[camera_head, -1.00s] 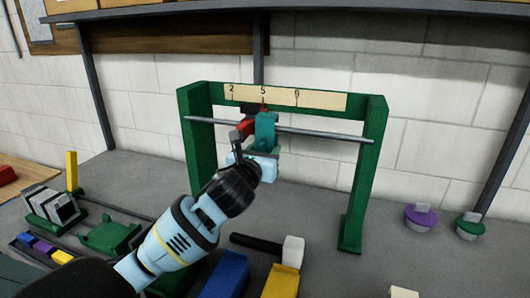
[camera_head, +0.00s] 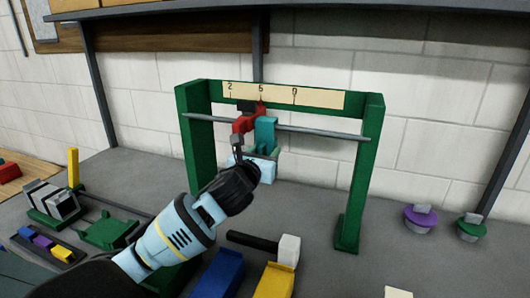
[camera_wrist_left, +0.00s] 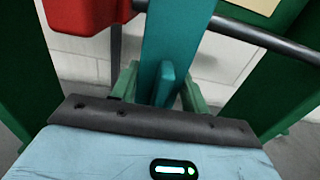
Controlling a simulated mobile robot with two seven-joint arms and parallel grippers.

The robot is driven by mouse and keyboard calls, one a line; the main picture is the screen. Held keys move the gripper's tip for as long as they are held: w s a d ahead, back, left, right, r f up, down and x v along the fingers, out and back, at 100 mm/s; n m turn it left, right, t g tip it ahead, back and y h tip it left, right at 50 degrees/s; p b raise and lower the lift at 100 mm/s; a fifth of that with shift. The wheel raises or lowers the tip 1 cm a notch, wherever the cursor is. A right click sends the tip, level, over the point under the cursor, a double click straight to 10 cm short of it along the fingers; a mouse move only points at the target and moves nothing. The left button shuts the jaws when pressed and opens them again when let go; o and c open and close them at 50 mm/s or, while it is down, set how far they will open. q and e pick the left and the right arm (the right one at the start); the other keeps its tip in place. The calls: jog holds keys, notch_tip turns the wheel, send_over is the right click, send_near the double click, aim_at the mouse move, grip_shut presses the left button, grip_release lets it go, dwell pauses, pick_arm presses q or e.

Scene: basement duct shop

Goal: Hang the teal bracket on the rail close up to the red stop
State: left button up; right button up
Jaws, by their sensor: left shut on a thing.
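The teal bracket (camera_head: 265,133) is upright at the grey rail (camera_head: 320,132), its top at rail height. It also shows in the left wrist view (camera_wrist_left: 172,45), rising from between the green fingers. The red stop (camera_head: 243,124) sits on the rail just left of the bracket; in the wrist view the stop (camera_wrist_left: 85,14) has a narrow gap to the bracket. My left gripper (camera_head: 262,153) is shut on the bracket's lower part, below the rail. Whether the bracket's hook bears on the rail is hidden. My right gripper is not in view.
A green frame (camera_head: 365,180) carries the rail and a numbered scale strip (camera_head: 320,98). A mallet (camera_head: 288,250), a blue block (camera_head: 218,275) and a yellow block (camera_head: 275,281) lie in front. Purple (camera_head: 420,217) and green (camera_head: 471,228) knobs stand at right.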

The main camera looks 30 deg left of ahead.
pick_arm(q)
jog(key=o, duration=1.2)
jog(key=shift+s, duration=0.15)
jog(key=shift+v, duration=3.8)
